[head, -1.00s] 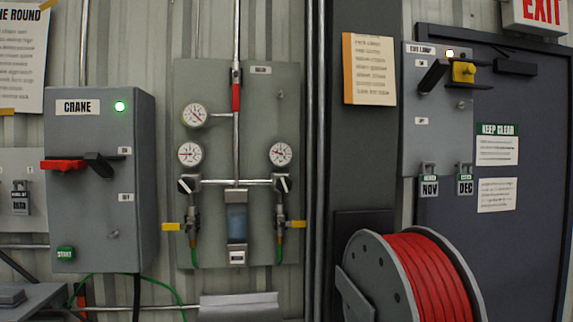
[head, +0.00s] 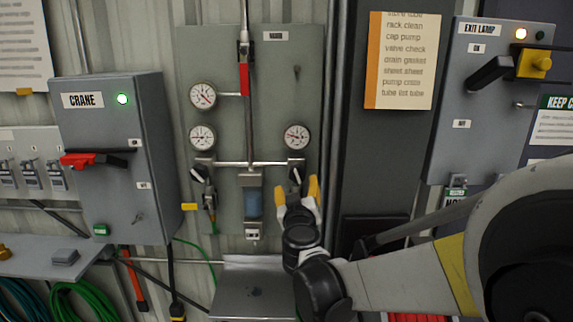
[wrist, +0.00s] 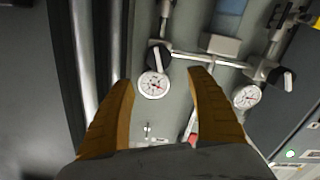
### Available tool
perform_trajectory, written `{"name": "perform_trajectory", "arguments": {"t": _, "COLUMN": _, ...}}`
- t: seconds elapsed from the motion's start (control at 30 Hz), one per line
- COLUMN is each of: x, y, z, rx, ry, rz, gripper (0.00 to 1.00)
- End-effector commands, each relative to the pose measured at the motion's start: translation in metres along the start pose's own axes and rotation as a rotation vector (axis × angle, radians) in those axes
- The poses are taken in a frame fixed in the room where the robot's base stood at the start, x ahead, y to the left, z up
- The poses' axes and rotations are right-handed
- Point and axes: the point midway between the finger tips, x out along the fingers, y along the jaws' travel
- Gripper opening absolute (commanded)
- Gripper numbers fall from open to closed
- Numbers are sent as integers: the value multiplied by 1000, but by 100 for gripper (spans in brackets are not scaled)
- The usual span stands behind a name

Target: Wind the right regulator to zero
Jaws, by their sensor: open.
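The right regulator (head: 296,174) is a black knob with a white mark on the grey panel (head: 263,80). Its round white gauge (head: 296,136) sits just above it; the dial is too small to read surely. My gripper (head: 298,188) is open and empty, its yellow fingers raised just below and around the knob in the head view; I cannot tell if they touch it. In the wrist view, turned over, my gripper (wrist: 163,82) frames the gauge (wrist: 153,85), with the right regulator (wrist: 158,55) beyond the fingertips.
The left regulator (head: 200,173) and its gauge (head: 202,138) are on the same panel. A red valve handle (head: 244,78) is on the pipe above. The crane box (head: 110,155) stands left. A dark column with a paper (head: 402,60) and the exit lamp box (head: 485,130) are right.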

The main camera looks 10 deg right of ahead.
Motion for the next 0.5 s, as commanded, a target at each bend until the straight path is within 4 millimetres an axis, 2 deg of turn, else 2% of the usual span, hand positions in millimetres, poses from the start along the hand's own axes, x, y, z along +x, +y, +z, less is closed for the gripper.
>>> {"name": "perform_trajectory", "arguments": {"t": 0.3, "x": 63, "y": 2, "z": 0, "rx": 0, "ry": -2, "rz": 3, "gripper": 67}}
{"name": "perform_trajectory", "arguments": {"t": 0.5, "x": 89, "y": 1, "z": 0, "rx": 0, "ry": -2, "rz": 2, "gripper": 67}}
